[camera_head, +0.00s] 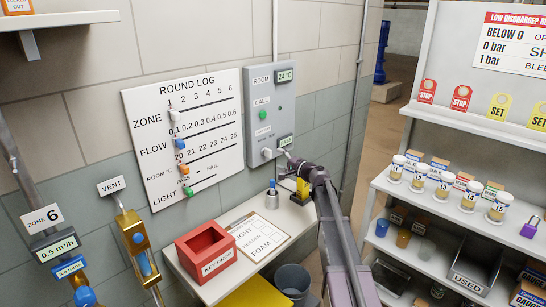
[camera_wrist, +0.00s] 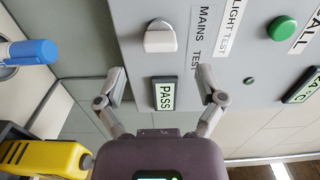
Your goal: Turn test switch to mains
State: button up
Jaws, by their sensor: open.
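The test switch is a pale knob (camera_wrist: 161,35) on the grey wall panel (camera_wrist: 120,20), beside the labels MAINS (camera_wrist: 203,20) and TEST (camera_wrist: 196,60) under LIGHT TEST (camera_wrist: 235,30). I cannot tell which label it points to. In the head view the knob (camera_head: 267,153) is low on the panel (camera_head: 257,105). My gripper (camera_wrist: 162,83) is open and empty, its fingers spread either side of a small display reading PASS (camera_wrist: 164,95). The knob lies beyond the fingertips, apart from them. In the head view my gripper (camera_head: 287,158) is just right of the knob, partly hidden by my arm.
A green CALL button (camera_wrist: 283,29) is on the same panel. A blue-topped container (camera_head: 271,195) and a yellow device (camera_head: 302,190) stand on the shelf below, near my arm. The round log board (camera_head: 185,125) hangs left. A red key drop box (camera_head: 207,252) and clipboard share the shelf.

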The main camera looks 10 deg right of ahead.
jog(key=shift+v, duration=2.85)
jog(key=s+a+f+n+g+h+p, duration=0.1)
jog(key=s+a+f+n+g, duration=0.25)
jog(key=s, duration=0.25)
jog(key=s+a+f+n+g+h+p, duration=0.1)
jog(key=s+a+f+n+g, duration=0.1)
jog(key=s+a+g, duration=0.3)
jog(key=s+a+f+n+g+p, duration=0.1)
jog(key=s+a+f+n+p, duration=0.15)
jog(key=s, duration=0.35)
jog(key=s+d+f+n+g+h+p, duration=0.1)
jog(key=s+h, duration=0.3)
jog(key=s, duration=0.5)
jog(key=s+d+f+n+g+h+p, duration=0.1)
jog(key=s+d+f+g+h, duration=0.2)
jog(key=s, duration=0.7)
jog(key=shift+d+n+g+h, duration=0.3)
jog(key=shift+d+g+h, duration=0.25)
jog(key=shift+h, duration=0.25)
